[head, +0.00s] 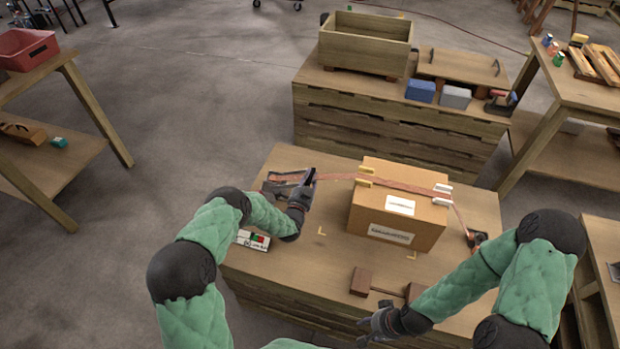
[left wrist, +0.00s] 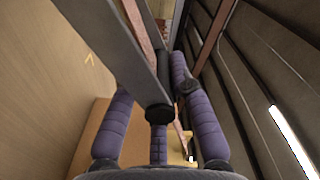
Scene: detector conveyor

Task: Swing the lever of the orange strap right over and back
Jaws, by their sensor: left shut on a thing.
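The orange strap (head: 405,187) runs over a cardboard box (head: 363,212) on a wooden table (head: 290,262). Its grey metal ratchet (head: 284,180) is left of the box. My left gripper (head: 308,180) is shut on the ratchet's lever beside the box. In the left wrist view, the purple fingers of my left gripper (left wrist: 160,125) close around the dark end of the lever (left wrist: 152,82), with grey side bars and a strip of strap (left wrist: 143,32) beyond. Fingers partly hide the lever. My right gripper (head: 378,322) hangs at the table's front edge, away from the strap; its opening is unclear.
Yellow and white edge guards (head: 442,191) sit under the strap on the box. A dark strap fitting (head: 477,240) is at the table's right. A brown block with a rod (head: 361,281) lies in front. A small coloured card (head: 254,240) lies left. A crate-topped bench (head: 366,42) stands behind.

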